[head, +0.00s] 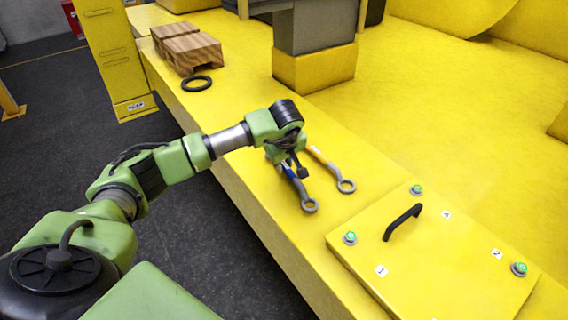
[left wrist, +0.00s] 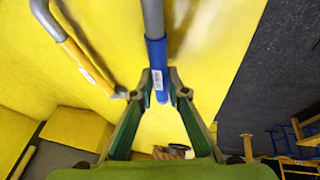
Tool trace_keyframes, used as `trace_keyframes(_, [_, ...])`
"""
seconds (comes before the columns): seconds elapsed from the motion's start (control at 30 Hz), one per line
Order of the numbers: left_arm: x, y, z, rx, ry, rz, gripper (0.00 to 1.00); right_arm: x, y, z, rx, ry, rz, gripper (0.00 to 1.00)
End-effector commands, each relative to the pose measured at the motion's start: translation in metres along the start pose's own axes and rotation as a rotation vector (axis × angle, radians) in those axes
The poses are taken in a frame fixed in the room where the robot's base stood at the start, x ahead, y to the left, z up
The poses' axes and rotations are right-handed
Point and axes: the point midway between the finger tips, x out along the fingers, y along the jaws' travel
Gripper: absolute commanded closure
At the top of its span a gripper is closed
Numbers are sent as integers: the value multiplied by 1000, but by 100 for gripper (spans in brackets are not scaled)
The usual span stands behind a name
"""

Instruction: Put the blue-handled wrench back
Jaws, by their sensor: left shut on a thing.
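The blue-handled wrench (head: 305,200) is at the yellow ledge near its front edge, its grey ring end pointing toward the hatch. My left gripper (head: 292,170) is over its handle. In the left wrist view, the fingers (left wrist: 160,90) are shut on the blue handle (left wrist: 157,58), with the grey shaft running away at the top. I cannot tell whether the wrench rests on the ledge or is slightly raised. A wrench with an orange handle (head: 325,163) lies beside it to the right, apart from it; it also shows in the left wrist view (left wrist: 83,62). My right gripper is out of view.
A yellow hatch panel (head: 455,270) with a black handle (head: 402,222) and green-lit corner bolts is at the lower right. A black ring (head: 196,84) and wooden blocks (head: 192,52) are farther back on the ledge. A grey post (head: 318,25) stands behind the wrenches.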

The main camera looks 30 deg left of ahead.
Motion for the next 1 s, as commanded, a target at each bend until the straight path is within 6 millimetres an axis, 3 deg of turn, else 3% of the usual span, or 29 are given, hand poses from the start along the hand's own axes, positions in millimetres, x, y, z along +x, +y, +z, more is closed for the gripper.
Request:
trace_keyframes(0.73, [10,-2,4,-1,1,3,100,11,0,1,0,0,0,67])
trace_keyframes(0.77, [9,-1,3,-1,1,3,78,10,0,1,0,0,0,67])
trace_keyframes(0.8, [9,-1,3,-1,1,3,67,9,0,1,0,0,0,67])
trace_keyframes(1.0, [9,-2,4,0,0,1,66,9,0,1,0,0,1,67])
